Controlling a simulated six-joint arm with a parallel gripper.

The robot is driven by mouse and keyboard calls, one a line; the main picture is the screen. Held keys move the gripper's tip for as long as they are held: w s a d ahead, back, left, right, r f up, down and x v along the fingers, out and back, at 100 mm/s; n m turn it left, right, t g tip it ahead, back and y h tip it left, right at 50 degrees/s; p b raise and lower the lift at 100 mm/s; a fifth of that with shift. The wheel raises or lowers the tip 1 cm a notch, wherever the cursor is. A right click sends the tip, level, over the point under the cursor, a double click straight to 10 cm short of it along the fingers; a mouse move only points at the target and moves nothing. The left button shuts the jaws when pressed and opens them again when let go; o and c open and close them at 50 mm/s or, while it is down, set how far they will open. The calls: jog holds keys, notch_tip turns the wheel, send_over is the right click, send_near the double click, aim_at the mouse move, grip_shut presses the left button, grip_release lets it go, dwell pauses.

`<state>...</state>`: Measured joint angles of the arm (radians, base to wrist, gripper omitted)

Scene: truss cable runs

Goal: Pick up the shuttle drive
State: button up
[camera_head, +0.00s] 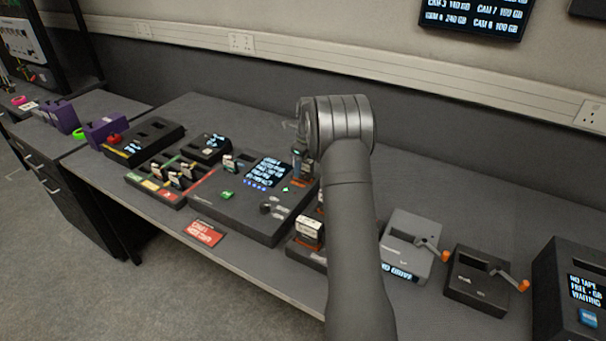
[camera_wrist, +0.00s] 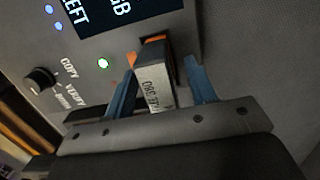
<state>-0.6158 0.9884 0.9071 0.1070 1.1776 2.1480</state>
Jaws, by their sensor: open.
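The shuttle drive (camera_wrist: 154,72) stands in an orange-edged slot at the edge of the grey copy station (camera_wrist: 75,50). It is a dark block with a white label, only partly readable. In the head view the drive (camera_head: 299,163) shows at the station's right end, partly behind my arm. My gripper (camera_wrist: 161,66) is open, with one blue finger on each side of the drive. Whether the fingers touch it I cannot tell. In the head view my gripper is largely hidden by my wrist.
The copy station (camera_head: 240,212) has a lit screen and a knob. Another orange-based drive (camera_head: 309,232) stands in front of it. A rack of small drives (camera_head: 170,180) is at left. Cranked grey (camera_head: 410,245) and black (camera_head: 480,280) boxes stand right. The back right of the bench is clear.

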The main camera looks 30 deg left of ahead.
jog(key=shift+f, duration=0.45)
grip_shut()
jog(key=shift+r, duration=0.1)
